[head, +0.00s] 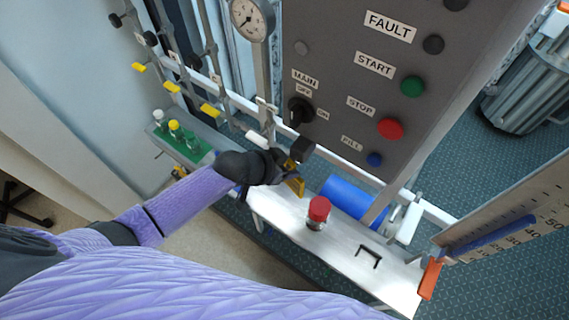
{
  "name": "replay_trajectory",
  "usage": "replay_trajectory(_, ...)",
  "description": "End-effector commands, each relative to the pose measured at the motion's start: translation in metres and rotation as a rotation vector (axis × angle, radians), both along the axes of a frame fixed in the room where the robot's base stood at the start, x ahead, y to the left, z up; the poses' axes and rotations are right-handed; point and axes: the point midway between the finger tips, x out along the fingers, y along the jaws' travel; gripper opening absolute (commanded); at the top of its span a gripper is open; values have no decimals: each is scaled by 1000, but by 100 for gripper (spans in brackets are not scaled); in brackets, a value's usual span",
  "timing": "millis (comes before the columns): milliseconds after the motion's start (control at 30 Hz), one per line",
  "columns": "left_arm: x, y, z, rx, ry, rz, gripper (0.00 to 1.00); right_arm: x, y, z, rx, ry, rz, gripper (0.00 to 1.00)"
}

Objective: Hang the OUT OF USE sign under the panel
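The grey panel (345,85) fills the upper middle of the head view, with FAULT, START, STOP and MAIN labels. My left gripper (292,172) is at the panel's lower left corner, over the far end of the white bench. A yellow piece (295,186) shows at its fingers; no lettering can be read on it, so I cannot tell whether it is the OUT OF USE sign. The wrist hides part of the fingers, and whether they grip it is unclear. No sign with readable OUT OF USE words shows. My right gripper is out of view.
Pipes with yellow levers (210,110) and a gauge (249,18) stand left. A graduated scale (520,215) is at right.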

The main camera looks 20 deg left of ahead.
Motion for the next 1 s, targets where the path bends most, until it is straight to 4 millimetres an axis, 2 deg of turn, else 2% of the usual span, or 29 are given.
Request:
replay_trajectory(33,0,0,0,0,0,0,71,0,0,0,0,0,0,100)
replay_trajectory(100,0,0,0,0,0,0,86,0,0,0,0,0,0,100)
replay_trajectory(133,0,0,0,0,0,0,87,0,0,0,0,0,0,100)
replay_trajectory(433,-5,3,6,-1,1,0,87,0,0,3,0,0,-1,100)
replay_trajectory(733,-44,30,56,3,0,-3,87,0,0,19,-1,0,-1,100)
replay_trajectory(867,-54,38,68,1,0,-1,87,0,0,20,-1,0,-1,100)
replay_trajectory(1000,-58,40,71,0,1,-1,87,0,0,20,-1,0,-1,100)
